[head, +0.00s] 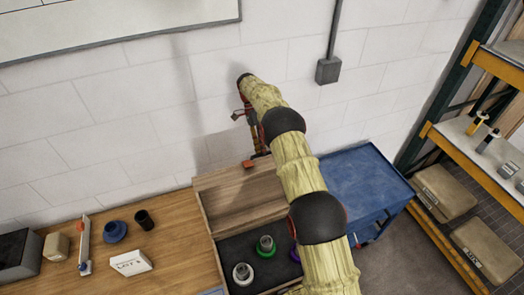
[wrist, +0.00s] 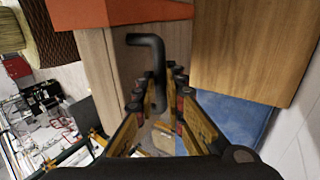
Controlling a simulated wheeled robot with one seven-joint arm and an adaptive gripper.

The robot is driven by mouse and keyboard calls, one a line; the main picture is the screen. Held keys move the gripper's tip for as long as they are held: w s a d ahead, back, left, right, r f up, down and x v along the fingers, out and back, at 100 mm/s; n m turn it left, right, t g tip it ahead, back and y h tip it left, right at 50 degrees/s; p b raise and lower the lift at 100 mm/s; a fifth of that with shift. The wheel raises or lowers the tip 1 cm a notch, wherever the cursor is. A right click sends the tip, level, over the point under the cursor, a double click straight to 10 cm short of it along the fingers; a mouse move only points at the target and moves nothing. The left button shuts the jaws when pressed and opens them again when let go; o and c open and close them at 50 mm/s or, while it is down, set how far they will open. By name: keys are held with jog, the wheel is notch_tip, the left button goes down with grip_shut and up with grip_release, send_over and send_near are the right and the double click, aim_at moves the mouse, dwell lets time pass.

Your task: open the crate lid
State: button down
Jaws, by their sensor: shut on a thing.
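The crate lid (head: 240,195) is a wooden panel, raised at the back of the open wooden crate (head: 208,222). The dark crate interior shows in front of it. My gripper (head: 256,146) is at the lid's upper edge, partly hidden by my arm in the head view. In the wrist view, a bent black handle (wrist: 148,41) lies between the fingers of my gripper (wrist: 160,85), which is shut on it. Wooden surfaces (wrist: 250,50) lie around the handle. My arm hides the crate's right part in the head view.
Inside the crate are parts with a white ring (head: 243,273) and a green ring (head: 265,247). A blue cart (head: 365,185) stands right of the crate. The wooden bench (head: 165,215) holds a blue part (head: 115,231) and a dark cup (head: 144,219). A white wall (head: 120,120) is close behind.

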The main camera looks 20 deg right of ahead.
jog(key=shift+s+f, duration=0.3)
jog(key=shift+f, duration=0.3)
jog(key=c, duration=2.2)
grip_release()
jog(key=shift+c, duration=0.2)
jog(key=o, duration=0.4)
jog(key=shift+w+r, duration=0.15)
jog(key=shift+r, duration=0.25)
jog(key=shift+w, duration=0.1)
notch_tip(320, 180, up, 10)
jog(key=shift+c, duration=0.3)
